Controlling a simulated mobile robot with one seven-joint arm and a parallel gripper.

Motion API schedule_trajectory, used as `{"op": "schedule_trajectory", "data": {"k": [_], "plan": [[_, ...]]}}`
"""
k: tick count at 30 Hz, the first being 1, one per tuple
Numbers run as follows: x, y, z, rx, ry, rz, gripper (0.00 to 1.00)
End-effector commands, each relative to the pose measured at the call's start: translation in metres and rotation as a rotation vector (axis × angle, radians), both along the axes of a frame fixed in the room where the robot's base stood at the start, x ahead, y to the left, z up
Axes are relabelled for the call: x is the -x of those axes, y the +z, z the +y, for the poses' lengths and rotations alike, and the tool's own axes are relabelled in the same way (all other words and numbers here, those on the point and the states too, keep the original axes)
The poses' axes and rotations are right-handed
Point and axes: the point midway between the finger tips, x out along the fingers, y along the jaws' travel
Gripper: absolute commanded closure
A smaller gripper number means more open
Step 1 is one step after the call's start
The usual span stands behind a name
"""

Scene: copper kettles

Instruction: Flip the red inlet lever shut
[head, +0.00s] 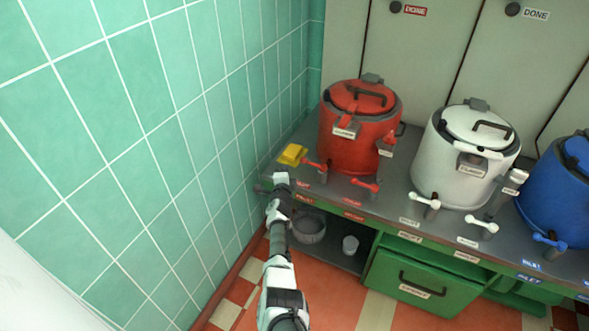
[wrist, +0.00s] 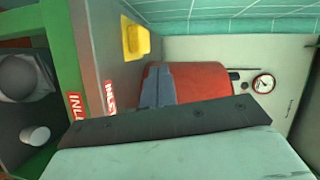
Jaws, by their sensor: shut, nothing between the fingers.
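The red kettle (head: 350,140) stands on the grey counter, its lid on. Two red levers stick out low on its front: a left one (head: 315,164) and a right one (head: 367,185). The labels at the counter edge below them are too small to read in the head view. In the wrist view one red label reads INLET (wrist: 75,106). My gripper (head: 280,180) is at the counter's left end, left of the left lever and apart from it as far as I can tell. Its fingers (wrist: 156,84) are shut and empty, in front of the red kettle. No lever shows clearly in the wrist view.
A white kettle (head: 467,155) and a blue kettle (head: 565,195) stand to the right. The green tiled wall (head: 150,130) is close on the left. A pot (head: 308,230) sits on the shelf below.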

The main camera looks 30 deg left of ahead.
Motion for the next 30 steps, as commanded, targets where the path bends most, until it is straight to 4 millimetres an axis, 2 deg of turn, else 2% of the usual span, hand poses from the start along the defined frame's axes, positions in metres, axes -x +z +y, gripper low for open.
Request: {"op": "schedule_trajectory", "data": {"k": [3,10,16,30], "plan": [[0.018,0.004,0.019,0.000,0.004,0.003,1.00],[0.039,0.007,0.041,0.001,0.003,0.002,1.00],[0.045,0.007,0.047,0.003,0.001,0.002,1.00],[0.045,0.006,0.047,0.004,0.001,0.002,1.00]]}}
